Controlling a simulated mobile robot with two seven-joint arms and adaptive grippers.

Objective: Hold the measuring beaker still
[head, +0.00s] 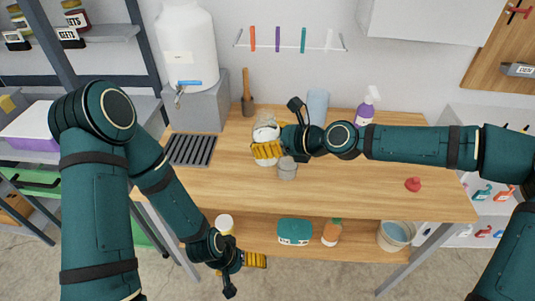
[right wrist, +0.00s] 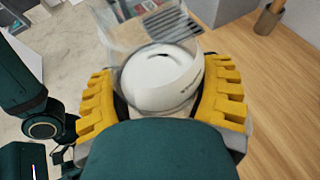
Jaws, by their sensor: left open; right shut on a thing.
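My right gripper (head: 267,151) is at the left-middle of the wooden worktop (head: 350,185). Its yellow fingers are shut on a clear, see-through vessel, which I take to be the measuring beaker (right wrist: 122,28). In the right wrist view the fingers (right wrist: 160,105) press it from both sides. A white rounded body with small dark lettering (right wrist: 160,82) shows in or through the clear wall; I cannot tell which. In the head view, the gripper hides part of the vessel. My left gripper (head: 256,260) is open and empty, low in front of the worktop.
A small grey cup (head: 287,170) stands close beside the right gripper. Behind are a blue roll (head: 317,103), a purple spray bottle (head: 367,106) and a wooden-handled tool in a holder (head: 247,92). A white tank (head: 190,48) stands back left. The worktop's right half is mostly clear.

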